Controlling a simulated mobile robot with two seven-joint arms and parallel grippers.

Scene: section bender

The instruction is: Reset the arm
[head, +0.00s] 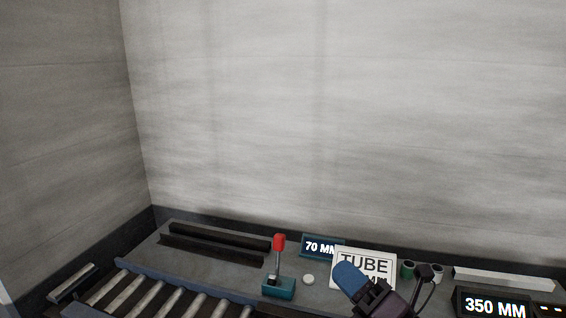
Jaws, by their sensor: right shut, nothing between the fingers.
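My right gripper (377,289) is at the bottom right of centre in the head view, in front of a white sign. It is dark, with a rounded blue part beside it. It is shut and holds nothing. Its lower part is cut off by the picture's bottom edge. My left gripper is not in view. A lever with a red knob (279,242) stands upright on a teal base (279,289), to the left of my right gripper and apart from it.
A roller conveyor (163,301) is at the bottom left, with dark bars (215,245) behind it. A "70 MM" display (318,246), the partly covered "TUBE" sign (385,257), green-and-grey rings (407,269), a pale bar (503,279) and a "350 MM" display (494,306) line the bench.

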